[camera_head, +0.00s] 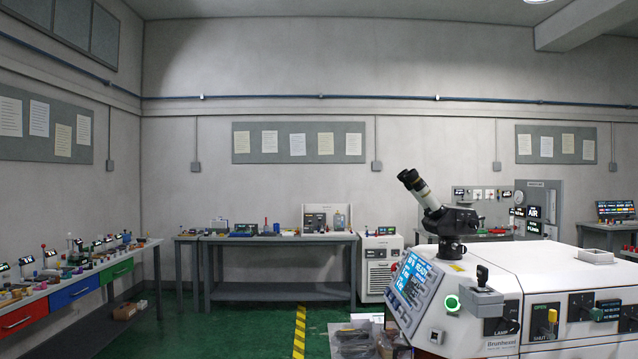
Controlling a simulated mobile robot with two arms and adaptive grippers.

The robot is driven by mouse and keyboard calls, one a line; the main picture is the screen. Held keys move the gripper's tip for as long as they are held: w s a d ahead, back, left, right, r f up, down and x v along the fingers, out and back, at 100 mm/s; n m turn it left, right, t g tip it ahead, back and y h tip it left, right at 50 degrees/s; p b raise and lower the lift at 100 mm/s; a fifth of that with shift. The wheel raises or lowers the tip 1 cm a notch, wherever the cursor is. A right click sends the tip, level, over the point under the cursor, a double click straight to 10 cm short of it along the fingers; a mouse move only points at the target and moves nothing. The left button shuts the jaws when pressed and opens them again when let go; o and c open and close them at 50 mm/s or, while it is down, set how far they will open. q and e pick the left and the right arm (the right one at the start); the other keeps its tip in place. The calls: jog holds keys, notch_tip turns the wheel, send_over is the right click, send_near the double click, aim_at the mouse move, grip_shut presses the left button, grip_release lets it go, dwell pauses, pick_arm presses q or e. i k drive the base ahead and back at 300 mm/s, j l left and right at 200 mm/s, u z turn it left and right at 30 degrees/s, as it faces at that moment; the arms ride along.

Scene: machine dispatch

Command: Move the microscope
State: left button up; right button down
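The microscope (447,218) has a black body and cream binocular eyepieces that point up and left. It stands on top of a large white machine console (535,268) at the right. The console has a tilted screen reading "READY", a green-lit button, a grey joystick box and lever switches on its front. Neither of my grippers shows in the head view.
A workbench (280,239) with small devices stands along the back wall. A long bench with coloured drawers (73,291) runs along the left. The green floor (240,325) between them is open, with a yellow striped line. A box of dark items (357,336) sits beside the console.

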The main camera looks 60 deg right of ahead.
aim_at(452, 225)
jog(key=i+j, duration=0.15)
jog(key=i, duration=0.2)
jog(key=i+j, duration=0.1)
jog(key=i, duration=0.25)
jog(key=i+l+z, duration=0.2)
jog(key=i+z, duration=0.15)
jog(key=z, duration=0.15)
jog(key=i+z, duration=0.35)
jog(key=z, duration=0.15)
jog(key=i+z, duration=0.35)
jog(key=z, duration=0.15)
